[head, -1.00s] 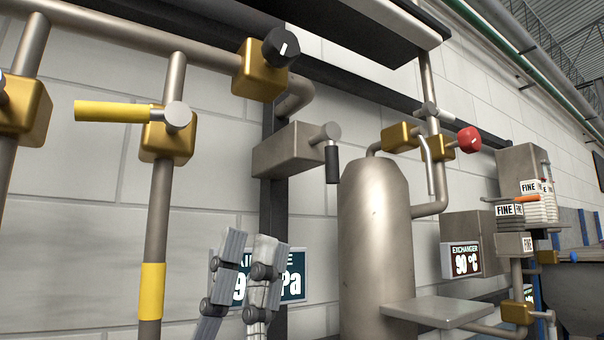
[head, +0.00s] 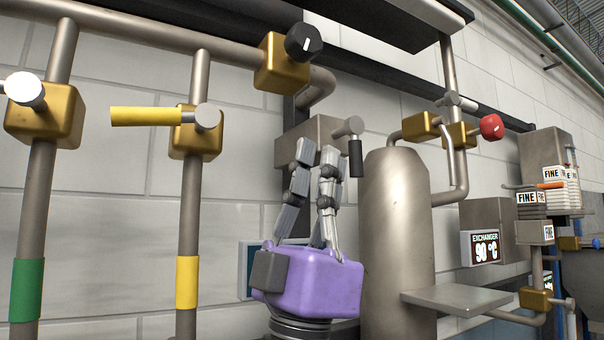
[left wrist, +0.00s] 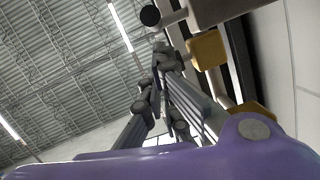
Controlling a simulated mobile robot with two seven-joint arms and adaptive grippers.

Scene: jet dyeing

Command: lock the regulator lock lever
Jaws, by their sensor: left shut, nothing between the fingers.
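The lever that looks like the regulator lock lever has a black grip (head: 355,158) hanging straight down from a grey pivot on a grey box (head: 322,132). Above it is a brass block (head: 272,65) with a black knob (head: 304,42). My left gripper (head: 317,150), with a purple body, points up in front of the box, its fingertips just left of the grip. Its fingers are shut and empty; contact with the lever cannot be told. In the left wrist view the fingers (left wrist: 165,58) reach up near a dark round end (left wrist: 150,15), probably the grip. My right gripper is not in view.
A steel tank (head: 396,230) with a side shelf stands close on the right. A yellow-handled valve (head: 195,140) and a white-knobbed valve (head: 45,105) are on pipes at left. A red-knobbed valve (head: 490,127) is further right. A display behind the gripper is mostly hidden.

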